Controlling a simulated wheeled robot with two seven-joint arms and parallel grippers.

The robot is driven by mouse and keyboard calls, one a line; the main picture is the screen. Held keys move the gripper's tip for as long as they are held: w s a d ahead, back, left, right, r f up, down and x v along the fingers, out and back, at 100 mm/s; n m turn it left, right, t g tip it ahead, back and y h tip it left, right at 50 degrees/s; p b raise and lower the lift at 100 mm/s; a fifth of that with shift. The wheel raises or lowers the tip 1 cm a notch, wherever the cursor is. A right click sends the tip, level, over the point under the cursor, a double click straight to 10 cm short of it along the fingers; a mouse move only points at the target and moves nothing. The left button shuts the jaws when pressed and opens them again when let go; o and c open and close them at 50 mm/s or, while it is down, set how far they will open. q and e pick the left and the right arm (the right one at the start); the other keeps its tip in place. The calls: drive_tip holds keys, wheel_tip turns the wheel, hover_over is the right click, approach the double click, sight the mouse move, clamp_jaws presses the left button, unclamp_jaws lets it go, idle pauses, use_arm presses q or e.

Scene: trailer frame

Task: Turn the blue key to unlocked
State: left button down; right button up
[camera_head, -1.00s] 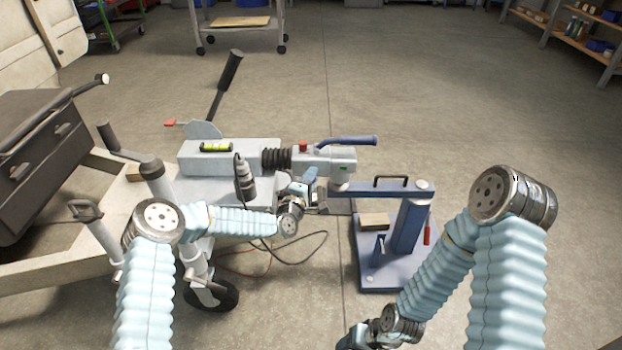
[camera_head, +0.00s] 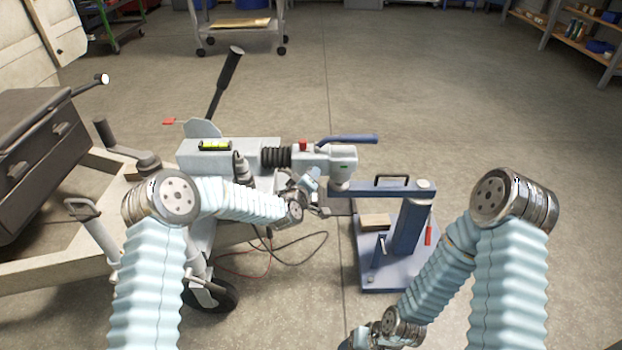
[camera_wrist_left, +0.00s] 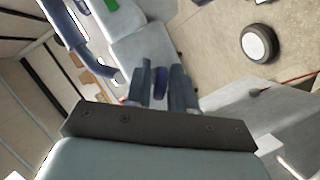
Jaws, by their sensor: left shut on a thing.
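The blue key (camera_wrist_left: 161,84) shows in the left wrist view as a small dark blue piece between my left fingers. My left gripper (camera_wrist_left: 160,76) is shut on it. In the head view my left gripper (camera_head: 311,183) is just below the grey coupling head (camera_head: 341,160) of the trailer hitch. The key is hidden there behind the gripper and wrist, and its turn angle cannot be read. My right gripper (camera_head: 357,339) is low at the bottom edge, partly cut off, and its fingers cannot be made out.
A blue stand (camera_head: 405,228) with a flat base is right of the coupling head. A blue handle (camera_head: 347,139) lies on top of the coupling. A grey cylinder device (camera_head: 242,168) stands left of my wrist. Cables (camera_head: 290,243) lie on the floor.

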use_arm(q)
drive_tip(key=shift+m+y, duration=0.5)
drive_tip(key=shift+m, duration=0.6)
drive_tip(key=shift+d+m+g+y+p, duration=0.1)
drive_tip(key=shift+m+g+y+p, duration=0.3)
drive_tip(key=shift+m, duration=0.2)
drive_tip(key=shift+r+m+y+p, duration=0.1)
drive_tip(key=shift+m+y+p, duration=0.4)
drive_tip(key=shift+m+y, duration=0.3)
drive_tip(key=shift+m+y+p, duration=0.7)
drive_tip(key=shift+m+p, duration=0.1)
drive_tip(key=shift+m, duration=0.3)
drive_tip(key=shift+f, duration=0.2)
drive_tip(key=c, duration=1.2)
unclamp_jaws()
